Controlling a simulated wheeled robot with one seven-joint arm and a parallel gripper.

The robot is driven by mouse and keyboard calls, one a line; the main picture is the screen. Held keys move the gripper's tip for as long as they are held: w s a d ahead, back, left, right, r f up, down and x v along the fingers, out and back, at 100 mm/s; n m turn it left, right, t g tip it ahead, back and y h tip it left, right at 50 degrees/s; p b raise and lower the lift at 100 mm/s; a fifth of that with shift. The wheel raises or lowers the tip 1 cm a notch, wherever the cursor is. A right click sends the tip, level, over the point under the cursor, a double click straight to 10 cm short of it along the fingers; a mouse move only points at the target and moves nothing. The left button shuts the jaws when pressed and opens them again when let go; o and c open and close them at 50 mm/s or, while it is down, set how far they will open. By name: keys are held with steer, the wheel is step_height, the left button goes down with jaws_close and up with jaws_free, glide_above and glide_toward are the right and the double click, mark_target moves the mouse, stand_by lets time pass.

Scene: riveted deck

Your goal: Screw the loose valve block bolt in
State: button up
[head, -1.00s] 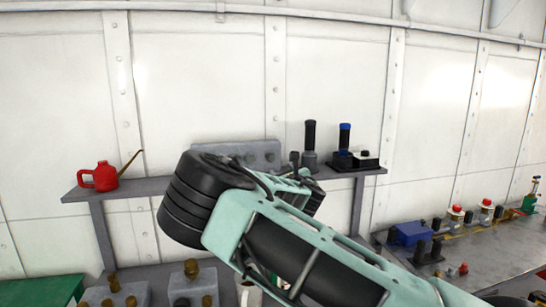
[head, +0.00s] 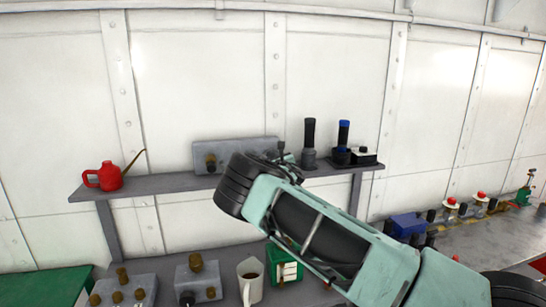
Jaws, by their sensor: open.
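A long grey block (head: 235,153) with a brass bolt (head: 210,161) on its front stands on the wall shelf. On the lower bench, a grey block (head: 142,285) carries several brass bolts, one standing taller (head: 122,276). Beside it is another grey block (head: 212,281) with a brass knob on top and a dark fitting in front. I cannot tell which of these holds the loose bolt. My gripper (head: 283,157) is mostly hidden behind my wrist; small dark parts of it show in front of the shelf block's right end. It is open, and nothing shows held in it.
A red oil can (head: 104,178) and two upright dark cylinders (head: 309,145) stand on the shelf (head: 150,186). A white jug (head: 250,282) and a green box (head: 287,266) are below my arm. The right bench (head: 480,240) holds several fittings and a blue box (head: 408,226).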

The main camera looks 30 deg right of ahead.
steer(key=c, duration=1)
steer(key=shift+f+m+b, duration=0.2)
steer(key=shift+m+b, duration=0.1)
steer(key=shift+b, duration=0.45)
